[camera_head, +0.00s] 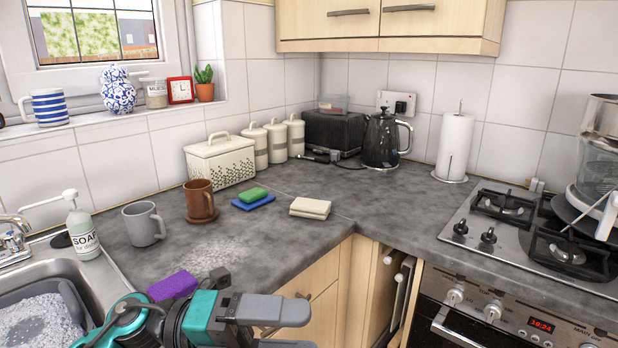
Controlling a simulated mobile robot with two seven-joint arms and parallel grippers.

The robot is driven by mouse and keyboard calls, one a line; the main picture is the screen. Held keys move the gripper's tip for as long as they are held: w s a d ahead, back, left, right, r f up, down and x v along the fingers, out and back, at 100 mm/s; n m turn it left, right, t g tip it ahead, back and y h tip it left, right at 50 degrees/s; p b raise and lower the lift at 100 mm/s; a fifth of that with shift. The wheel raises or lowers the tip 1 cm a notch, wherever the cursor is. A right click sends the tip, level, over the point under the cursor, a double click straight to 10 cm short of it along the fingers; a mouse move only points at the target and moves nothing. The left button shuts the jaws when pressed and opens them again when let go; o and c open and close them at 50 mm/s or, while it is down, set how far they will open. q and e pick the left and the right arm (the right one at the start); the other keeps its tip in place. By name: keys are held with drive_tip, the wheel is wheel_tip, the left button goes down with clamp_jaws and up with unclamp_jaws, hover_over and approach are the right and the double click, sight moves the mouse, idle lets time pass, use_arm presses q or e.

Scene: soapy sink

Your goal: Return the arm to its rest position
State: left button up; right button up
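My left arm comes in from the lower left, over the front of the worktop. Its gripper (306,329) points right, with its two grey fingers apart and nothing visible between them. The lower finger is partly cut off by the picture's bottom edge. A purple sponge (173,285) shows just behind my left arm at the worktop's front, beside the sink; its lower part is hidden by the arm. My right gripper is not in view.
The sink (62,272) with suds is at the lower left, with a soap bottle (82,232) behind it. The hob (520,225) is right.

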use_arm(q)
drive_tip(key=w+a+f+n+t+y, duration=0.3)
drive_tip(key=a+f+n+t+y, duration=0.25)
drive_tip(key=n+t, duration=0.65)
drive_tip(key=w+a+f+n+t+y, duration=0.35)
drive_tip(key=f+n+t, duration=0.4)
drive_tip(key=n, duration=0.85)
drive_tip(key=s+a+f+n+g+y, duration=0.3)
drive_tip(key=s+f, duration=0.3)
drive_tip(key=f, duration=0.3)
drive_tip(key=s+a+f+n+g+y, duration=0.3)
drive_tip(key=s+f+n, duration=0.3)
drive_tip(key=f, duration=0.3)
drive_tip(key=shift+s+a+f+g+y, duration=0.25)
drive_tip(key=shift+f+g+y, duration=0.15)
drive_tip(key=shift+y, duration=0.5)
